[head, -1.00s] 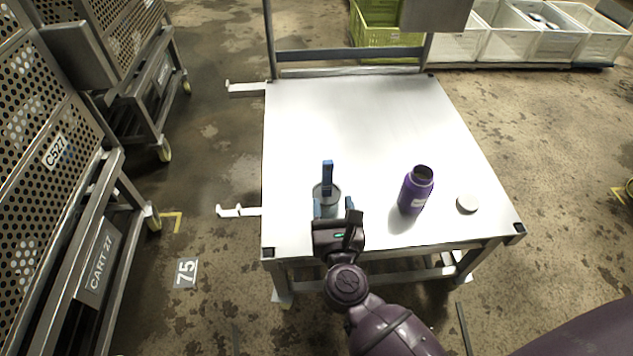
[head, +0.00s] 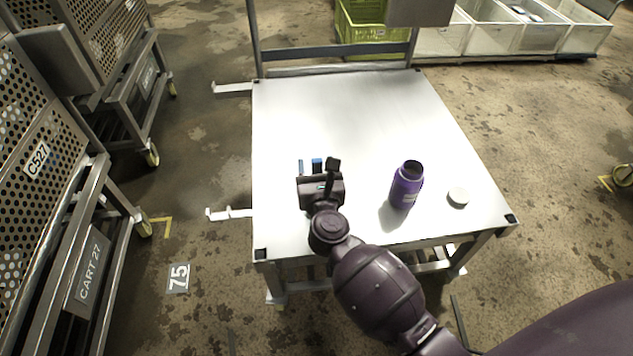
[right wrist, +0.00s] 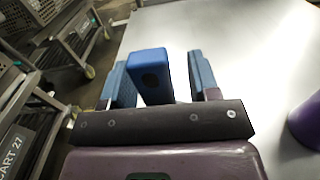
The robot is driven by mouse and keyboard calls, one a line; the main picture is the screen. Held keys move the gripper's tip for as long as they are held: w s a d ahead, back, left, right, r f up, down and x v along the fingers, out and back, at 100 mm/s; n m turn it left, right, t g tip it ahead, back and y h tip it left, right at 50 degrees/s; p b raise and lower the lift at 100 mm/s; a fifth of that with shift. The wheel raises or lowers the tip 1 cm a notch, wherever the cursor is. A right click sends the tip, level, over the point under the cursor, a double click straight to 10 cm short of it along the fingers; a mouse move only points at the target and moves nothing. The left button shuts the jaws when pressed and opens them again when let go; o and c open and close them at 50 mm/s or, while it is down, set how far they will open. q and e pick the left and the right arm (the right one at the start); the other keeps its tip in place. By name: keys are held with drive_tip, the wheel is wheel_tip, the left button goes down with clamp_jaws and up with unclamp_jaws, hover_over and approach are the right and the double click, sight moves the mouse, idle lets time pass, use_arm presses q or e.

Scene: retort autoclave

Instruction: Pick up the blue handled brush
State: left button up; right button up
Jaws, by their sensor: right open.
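The blue handle of the brush (head: 317,163) shows just beyond my right gripper (head: 315,168), over the left part of the white table (head: 350,110). In the right wrist view the blue handle (right wrist: 150,72) stands between the two blue fingers of my right gripper (right wrist: 162,80). It is nearer the left finger, and a gap shows to the right finger. The gripper is open. The lower part of the brush and the cup around it are hidden behind the gripper. My left gripper is not in view.
A purple bottle (head: 405,186) with an open top stands to the right of my gripper, and a white round lid (head: 458,197) lies beside it. Perforated carts stand at the left. The table's far half is clear. Crates (head: 375,40) stand behind it.

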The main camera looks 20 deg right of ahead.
drive_tip(key=shift+w, duration=0.1)
drive_tip(key=c, duration=1)
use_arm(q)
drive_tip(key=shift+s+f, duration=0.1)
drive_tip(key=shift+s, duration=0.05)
use_arm(e)
drive_tip(key=shift+r, duration=0.1)
